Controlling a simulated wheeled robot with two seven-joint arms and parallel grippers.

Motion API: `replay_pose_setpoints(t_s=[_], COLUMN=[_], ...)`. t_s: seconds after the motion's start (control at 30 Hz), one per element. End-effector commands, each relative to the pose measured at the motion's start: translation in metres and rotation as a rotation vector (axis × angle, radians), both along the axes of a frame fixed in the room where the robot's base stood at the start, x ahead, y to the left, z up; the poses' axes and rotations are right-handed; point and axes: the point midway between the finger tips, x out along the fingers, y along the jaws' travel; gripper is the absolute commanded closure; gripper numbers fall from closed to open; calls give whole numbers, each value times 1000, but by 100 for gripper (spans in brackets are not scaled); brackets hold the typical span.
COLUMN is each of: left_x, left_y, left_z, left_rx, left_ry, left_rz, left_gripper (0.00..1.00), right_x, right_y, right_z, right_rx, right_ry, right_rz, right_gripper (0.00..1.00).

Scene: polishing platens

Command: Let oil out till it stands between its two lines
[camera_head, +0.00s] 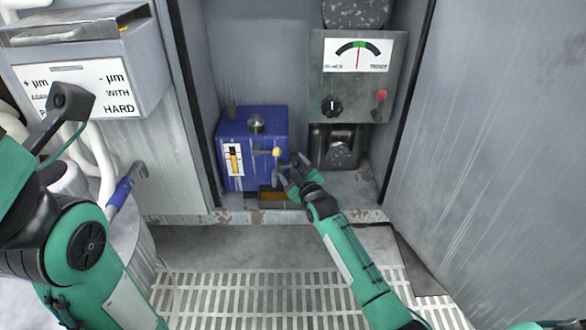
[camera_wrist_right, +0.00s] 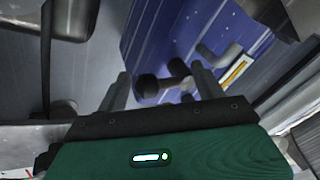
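The blue oil tank (camera_head: 262,128) stands in the cabinet bay. Its sight gauge (camera_head: 233,160) is on its front face, with an amber column; the exact level against the lines is too small to read. A tap with a yellow ball (camera_head: 277,152) sticks out of the front. Below is a small tray (camera_head: 272,195), dark yellowish inside. My right gripper (camera_head: 287,175) is just right of the tap. In the wrist view its fingers (camera_wrist_right: 162,88) are spread, with a dark knob (camera_wrist_right: 148,88) between them; contact is unclear. The gauge (camera_wrist_right: 236,74) shows beyond.
A grey meter box (camera_head: 358,80) with a black knob and red button is above right of the tank. A dark unit (camera_head: 337,148) stands right of the tank. The cabinet door (camera_head: 490,150) closes off the right. A grated floor lies in front.

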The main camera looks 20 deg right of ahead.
Motion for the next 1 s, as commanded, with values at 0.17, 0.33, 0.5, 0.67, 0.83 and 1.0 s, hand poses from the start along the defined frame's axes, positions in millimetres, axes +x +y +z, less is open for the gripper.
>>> replay_pose_setpoints(t_s=[0.17,0.33,0.5,0.67,0.83,1.0], left_x=[0,0,1,2,4,5], left_y=[0,0,0,1,1,1], left_z=[0,0,0,6,10,9], left_rx=[-1,-1,-1,-2,-1,3], left_ry=[0,2,5,8,13,14], left_rz=[-1,-1,-2,-3,-3,0], left_gripper=[76,76,76,76,76,76], right_x=[0,0,0,0,0,0], right_y=[0,2,4,6,7,8], right_z=[0,1,1,0,-7,-10], right_rx=[0,1,6,81,227,324], right_ry=[-1,-2,-3,-23,-66,-96], right_rz=[0,3,5,7,8,10], right_gripper=[67,81,81,81,81,81])
